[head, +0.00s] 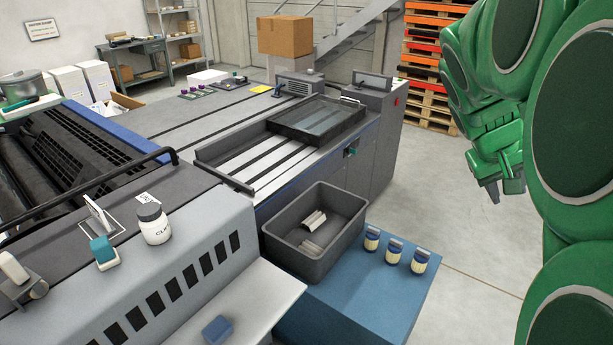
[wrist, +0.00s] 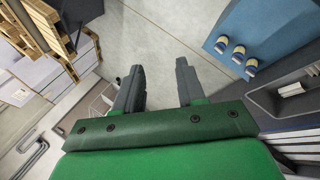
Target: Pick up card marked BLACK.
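No card with a readable word BLACK shows. A small white card or label (head: 147,198) with dark marks too small to read lies on the grey machine top, behind a white bottle (head: 154,224). A pale upright panel (head: 100,216) stands to its left; I see no lettering on it. My gripper (head: 504,191) hangs over open floor at the right, far from the machine. In the wrist view my gripper (wrist: 158,84) has its two fingers apart with nothing between them.
A blue cabinet (head: 400,300) bears three small jars (head: 395,250) and a dark bin (head: 290,255) holding pale pieces. A teal-topped block (head: 103,251) and blue block (head: 217,329) sit on the machine. Pallets (head: 428,60) stand behind; floor between is clear.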

